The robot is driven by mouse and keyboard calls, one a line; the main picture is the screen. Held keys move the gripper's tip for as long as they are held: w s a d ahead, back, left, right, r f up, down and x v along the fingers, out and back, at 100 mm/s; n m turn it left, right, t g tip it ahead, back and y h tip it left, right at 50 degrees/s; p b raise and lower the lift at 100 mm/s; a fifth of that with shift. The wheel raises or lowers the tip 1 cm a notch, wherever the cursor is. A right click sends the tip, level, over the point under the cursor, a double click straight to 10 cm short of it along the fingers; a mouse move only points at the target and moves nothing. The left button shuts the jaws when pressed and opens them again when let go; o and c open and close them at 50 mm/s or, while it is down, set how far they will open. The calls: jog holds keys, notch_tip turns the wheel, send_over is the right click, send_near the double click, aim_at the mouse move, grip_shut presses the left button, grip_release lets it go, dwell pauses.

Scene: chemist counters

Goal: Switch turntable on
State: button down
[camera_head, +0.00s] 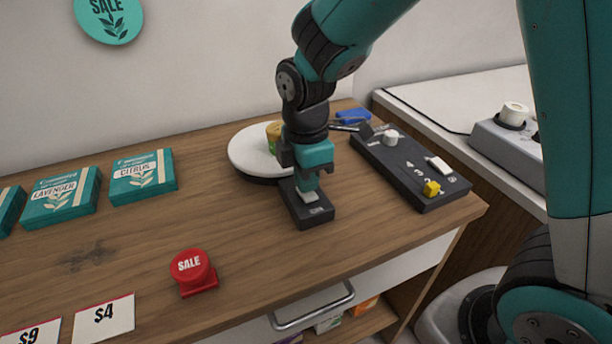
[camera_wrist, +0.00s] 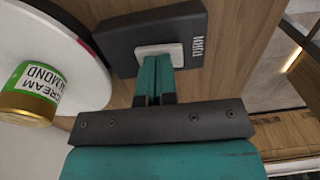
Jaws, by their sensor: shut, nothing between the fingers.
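The turntable (camera_head: 250,152) is a white disc on a dark base on the wooden counter; it also shows in the wrist view (camera_wrist: 88,85). A jar (camera_head: 273,131) with a gold lid stands on it, and its label reads "almond cream" in the wrist view (camera_wrist: 32,90). In front of the turntable is a small black switch box (camera_head: 316,214) with a white rocker (camera_head: 310,196), marked "TURN" in the wrist view (camera_wrist: 197,45). My gripper (camera_head: 310,186) is shut and empty, its fingertips at the white rocker (camera_wrist: 160,50). I cannot tell whether they press it.
A black control panel (camera_head: 410,165) with a white knob, slider and yellow knob lies to the right. Teal boxes (camera_head: 143,178) stand at left. A red SALE button (camera_head: 191,268) and price cards (camera_head: 104,318) are near the front edge.

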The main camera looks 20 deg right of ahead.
notch_tip(320, 180, up, 14)
jog(key=w+p, duration=0.2)
jog(key=p, duration=0.2)
jog(key=shift+s, duration=0.1)
dwell(0.5)
jog(key=s+a+r+m+y, duration=0.1)
jog(key=s+m+y, duration=0.1)
jog(key=s+m, duration=0.3)
jog(key=s+a+r+m+y+p, duration=0.1)
jog(key=s+m, duration=0.5)
jog(key=s, duration=0.8)
jog(key=shift+a+r+y, duration=0.2)
jog(key=shift+a+y, duration=0.2)
jog(key=shift+y, duration=0.2)
jog(key=shift+a, duration=0.1)
